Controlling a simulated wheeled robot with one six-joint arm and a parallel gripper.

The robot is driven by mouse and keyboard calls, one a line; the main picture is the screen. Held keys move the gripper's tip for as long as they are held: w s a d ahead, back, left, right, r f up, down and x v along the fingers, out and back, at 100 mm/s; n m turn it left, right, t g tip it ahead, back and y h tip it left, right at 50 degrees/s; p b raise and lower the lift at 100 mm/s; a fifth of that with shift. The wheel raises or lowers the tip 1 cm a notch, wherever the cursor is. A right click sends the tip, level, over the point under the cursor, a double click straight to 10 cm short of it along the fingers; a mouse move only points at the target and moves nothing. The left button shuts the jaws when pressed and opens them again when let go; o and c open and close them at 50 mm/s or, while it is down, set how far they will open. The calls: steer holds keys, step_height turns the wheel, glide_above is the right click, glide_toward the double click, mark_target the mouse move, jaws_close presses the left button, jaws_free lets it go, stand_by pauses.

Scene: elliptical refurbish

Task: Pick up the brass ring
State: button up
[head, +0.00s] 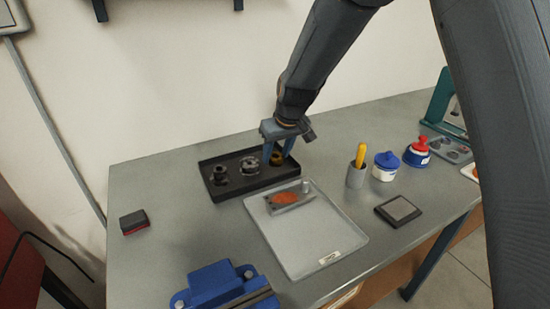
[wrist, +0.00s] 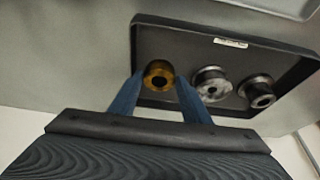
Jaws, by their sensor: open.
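The brass ring (wrist: 159,74) stands in the black tray (wrist: 235,42), at the tray's left end in the wrist view. In the head view the ring (head: 277,158) shows at the right end of the tray (head: 228,194), partly behind a finger. My gripper (wrist: 156,88) is open, with one blue finger on either side of the ring's near part. I cannot tell whether the fingers touch it. In the head view my gripper (head: 278,157) reaches down over the tray's right end.
A silver ring part (head: 249,164) and a dark part (head: 220,175) stand in the same tray. A light grey tray (head: 306,240) with a metal block lies in front. A blue vise (head: 225,288) is at the front edge. A cup (head: 356,175) and jars stand to the right.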

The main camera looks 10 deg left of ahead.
steer(key=shift+f, duration=0.15)
steer(key=c, duration=0.9)
steer(key=shift+w, duration=0.1)
